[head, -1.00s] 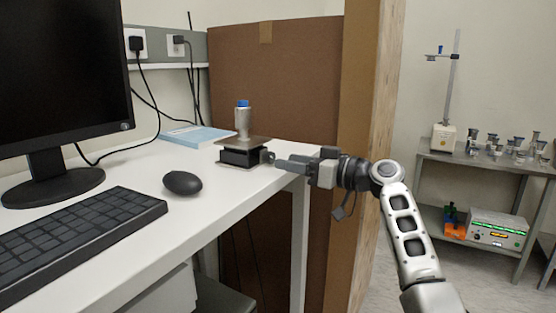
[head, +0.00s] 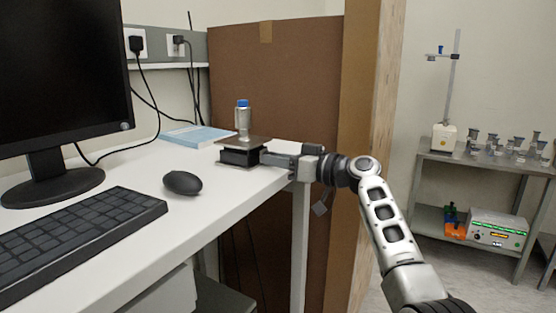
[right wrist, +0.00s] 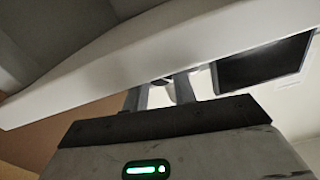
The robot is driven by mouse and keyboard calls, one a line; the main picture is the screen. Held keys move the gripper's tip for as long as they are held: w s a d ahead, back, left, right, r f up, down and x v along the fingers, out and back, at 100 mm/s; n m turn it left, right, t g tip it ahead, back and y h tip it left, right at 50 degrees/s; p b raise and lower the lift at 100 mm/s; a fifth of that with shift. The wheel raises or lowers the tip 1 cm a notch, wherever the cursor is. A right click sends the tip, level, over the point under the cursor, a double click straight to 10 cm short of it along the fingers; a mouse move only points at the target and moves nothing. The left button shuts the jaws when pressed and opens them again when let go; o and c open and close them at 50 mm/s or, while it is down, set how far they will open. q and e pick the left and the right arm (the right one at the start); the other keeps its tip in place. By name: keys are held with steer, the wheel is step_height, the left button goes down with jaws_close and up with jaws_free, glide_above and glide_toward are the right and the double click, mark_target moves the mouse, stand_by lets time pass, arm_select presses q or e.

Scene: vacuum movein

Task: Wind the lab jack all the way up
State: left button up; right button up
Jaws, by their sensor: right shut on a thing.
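The lab jack (head: 238,157) stands low near the right end of the white desk, with its dark body under a flat grey top plate. A clear bottle with a blue cap (head: 243,121) stands upright on the plate. My right gripper (head: 268,158) reaches in from the right and is shut at the jack's right side, where the knob is. The fingers cover the knob in the head view. In the right wrist view the two fingers (right wrist: 160,92) point at a dark piece between them, mostly hidden. My left gripper is not in view.
The white desk (head: 130,165) carries a monitor (head: 62,75), a keyboard (head: 75,240), a mouse (head: 183,183) and a blue book (head: 198,137). A large brown box (head: 275,80) stands behind the jack. A steel shelf (head: 470,160) with glassware is at the far right.

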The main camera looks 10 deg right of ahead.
steer(key=shift+m, duration=0.5)
steer(key=o, duration=1)
steer(key=v, duration=1.6)
